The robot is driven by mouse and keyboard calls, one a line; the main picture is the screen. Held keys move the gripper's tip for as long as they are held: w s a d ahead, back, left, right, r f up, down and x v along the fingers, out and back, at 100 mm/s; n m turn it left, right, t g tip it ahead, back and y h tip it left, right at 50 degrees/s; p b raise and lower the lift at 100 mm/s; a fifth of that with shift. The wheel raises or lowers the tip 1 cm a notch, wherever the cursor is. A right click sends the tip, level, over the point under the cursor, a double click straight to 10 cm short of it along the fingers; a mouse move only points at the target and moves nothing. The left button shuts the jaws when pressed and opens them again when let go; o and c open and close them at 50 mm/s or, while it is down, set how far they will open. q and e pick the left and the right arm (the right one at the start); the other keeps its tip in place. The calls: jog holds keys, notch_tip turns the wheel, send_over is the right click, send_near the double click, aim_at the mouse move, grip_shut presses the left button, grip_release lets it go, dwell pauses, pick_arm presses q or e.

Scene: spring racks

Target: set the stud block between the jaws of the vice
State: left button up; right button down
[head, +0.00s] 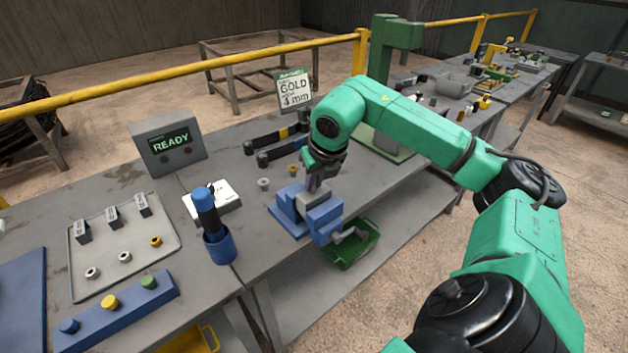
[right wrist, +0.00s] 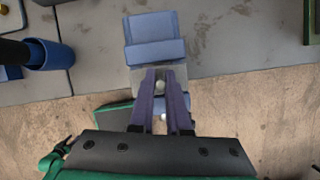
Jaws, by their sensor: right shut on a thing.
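The blue vice (head: 288,214) stands at the front edge of the bench. Its blue body also shows in the right wrist view (right wrist: 152,28). My right gripper (head: 316,186) points down over the vice, close above its jaws. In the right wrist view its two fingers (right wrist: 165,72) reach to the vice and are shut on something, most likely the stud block. My left gripper is out of view.
A green bin (head: 352,250) is below the vice, off the bench edge. A blue cup with a dark-handled tool (head: 219,246) stands to the left. A READY box (head: 168,142), a parts tray (head: 86,262) and a GOLD 3 mm sign (head: 294,91) are on the bench.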

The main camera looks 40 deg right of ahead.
jog(key=c, duration=0.8)
grip_release()
jog(key=shift+r, duration=0.1)
jog(key=o, duration=0.5)
jog(key=shift+c, duration=0.2)
notch_tip(320, 180, up, 7)
jog(key=p, duration=0.6)
jog(key=shift+s, duration=0.1)
